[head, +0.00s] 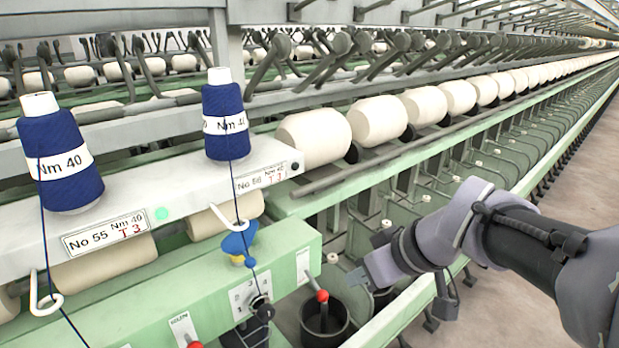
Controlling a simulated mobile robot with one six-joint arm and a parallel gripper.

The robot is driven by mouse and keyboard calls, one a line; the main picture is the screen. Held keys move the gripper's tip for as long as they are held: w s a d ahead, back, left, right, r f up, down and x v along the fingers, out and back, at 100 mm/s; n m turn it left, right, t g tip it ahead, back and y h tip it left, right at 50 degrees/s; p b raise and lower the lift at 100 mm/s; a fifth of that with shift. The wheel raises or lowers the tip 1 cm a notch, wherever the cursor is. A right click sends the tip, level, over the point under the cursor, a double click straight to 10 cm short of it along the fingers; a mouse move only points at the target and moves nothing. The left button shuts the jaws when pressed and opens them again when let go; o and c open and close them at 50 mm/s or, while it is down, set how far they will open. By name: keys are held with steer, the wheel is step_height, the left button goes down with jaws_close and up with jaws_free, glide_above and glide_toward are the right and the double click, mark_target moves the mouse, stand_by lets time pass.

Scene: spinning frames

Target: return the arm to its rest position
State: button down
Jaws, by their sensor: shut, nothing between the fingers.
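My arm reaches in from the right edge of the head view, in front of the spinning frame (410,318). My gripper (358,279) is at the arm's left end, pointing left and down, above the green front rail and near a dark round can (325,318). Its fingers look closed, with nothing seen between them. The fingertips are small and partly blend into the machine behind them. The gripper appears apart from the yarn and the levers.
Two blue yarn cones (58,160) and (225,115) stand on the white shelf at the left. A red-knobbed lever (322,297) and a blue-and-yellow part (240,240) are left of my gripper. White rolls (315,138) line the machine. The floor (570,180) at right is clear.

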steer(key=s+a+f+m+h+b, duration=0.1)
steer(key=s+f+m+h+b, duration=0.1)
steer(key=s+f+m+b, duration=0.8)
steer(key=s+f+b, duration=0.1)
steer(key=s+f, duration=0.2)
steer(key=s, duration=0.3)
steer(key=shift+s+f+h, duration=0.3)
